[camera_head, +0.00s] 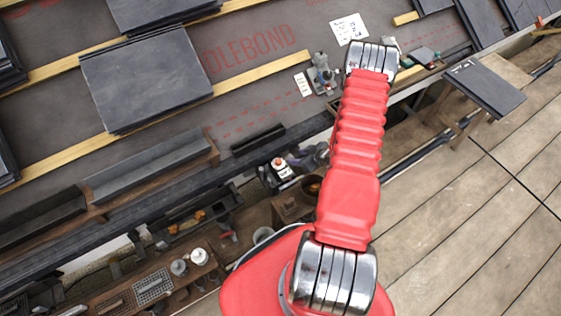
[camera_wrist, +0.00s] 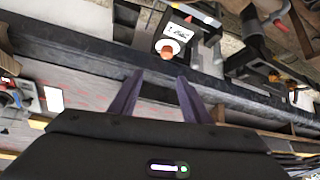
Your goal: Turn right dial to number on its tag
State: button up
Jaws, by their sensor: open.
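My gripper (camera_wrist: 160,76) shows in the wrist view as two dark purple fingers, apart with nothing between them. In the head view my red arm hides it. Just beyond the fingertips is a small device with a round orange knob (camera_wrist: 168,48) and a white marked face (camera_wrist: 179,30); the marking is too small to read. A device with an orange top (camera_head: 279,162) on the lower ledge in the head view looks like the same one. No dial is clearly recognisable, and I cannot tell which is the right dial or read its tag.
A grey tool (camera_head: 321,73) stands beside a white card (camera_head: 303,85) on the roof membrane. A written white sheet (camera_head: 349,29) lies higher up. Dark slates (camera_head: 147,79) lie on wooden battens. A cluttered workbench (camera_head: 150,288) is at lower left.

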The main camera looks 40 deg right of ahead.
aim_at(279, 161)
jog(key=shift+s+a+f, duration=0.25)
jog(key=shift+s+f, duration=0.05)
jog(key=shift+f, duration=0.15)
jog(key=shift+s+a+f, duration=0.2)
jog(key=shift+s+f, duration=0.05)
jog(key=shift+f, duration=0.15)
jog(key=shift+w+f, duration=0.1)
jog(key=shift+f, duration=0.05)
jog(key=x, duration=1.3)
jog(key=shift+w+a, duration=0.25)
jog(key=shift+w, duration=0.1)
jog(key=shift+c, duration=0.4)
jog(key=c, duration=1)
jog(key=shift+o, duration=0.2)
